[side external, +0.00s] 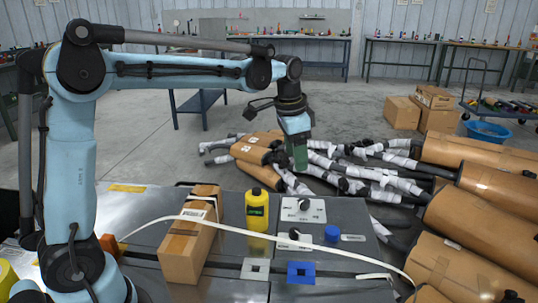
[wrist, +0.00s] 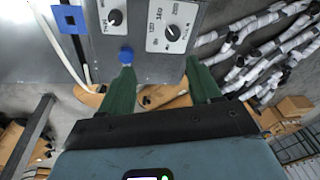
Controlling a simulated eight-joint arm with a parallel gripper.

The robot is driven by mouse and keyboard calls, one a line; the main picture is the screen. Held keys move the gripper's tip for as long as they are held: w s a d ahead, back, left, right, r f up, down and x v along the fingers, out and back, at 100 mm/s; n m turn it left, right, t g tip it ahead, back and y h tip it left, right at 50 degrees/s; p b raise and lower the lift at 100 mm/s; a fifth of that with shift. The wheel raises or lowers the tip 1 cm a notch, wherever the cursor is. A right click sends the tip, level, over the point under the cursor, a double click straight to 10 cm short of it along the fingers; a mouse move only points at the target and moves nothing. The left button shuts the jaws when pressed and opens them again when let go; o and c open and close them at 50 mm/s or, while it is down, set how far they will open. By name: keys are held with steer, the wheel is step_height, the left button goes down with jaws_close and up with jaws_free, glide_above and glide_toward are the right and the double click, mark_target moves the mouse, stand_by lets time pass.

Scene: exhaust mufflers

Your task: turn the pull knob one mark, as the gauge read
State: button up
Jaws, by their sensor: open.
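A control panel carries two black knobs on white plates. One knob (side external: 304,204) is at the back in the side view; in the wrist view a knob on the larger white plate (wrist: 172,32) has small marks and lettering around it. The other black knob (side external: 294,233) is nearer the front and also shows in the wrist view (wrist: 115,17). The lettering is too small to tell surely which is the pull knob. A blue knob (side external: 332,233) sits beside them. My gripper (side external: 299,155) is open and empty above the panel's far side; its green fingers (wrist: 160,70) stand apart. No gauge reading is legible.
A cardboard box (side external: 190,238) and a yellow bottle (side external: 257,210) stand left of the panel. A white strap (side external: 240,232) crosses the bench. A blue square piece (side external: 301,272) lies in front. Wrapped pipes and brown mufflers (side external: 487,227) fill the right.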

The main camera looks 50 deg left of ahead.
steer(key=m+g, duration=0.2)
glide_toward(304, 200)
step_height(304, 200, down, 9)
steer(key=shift+w+a+f, duration=0.1)
steer(key=shift+f, duration=0.15)
stand_by(0.3)
steer(key=c, duration=1)
steer(key=shift+c, duration=0.2)
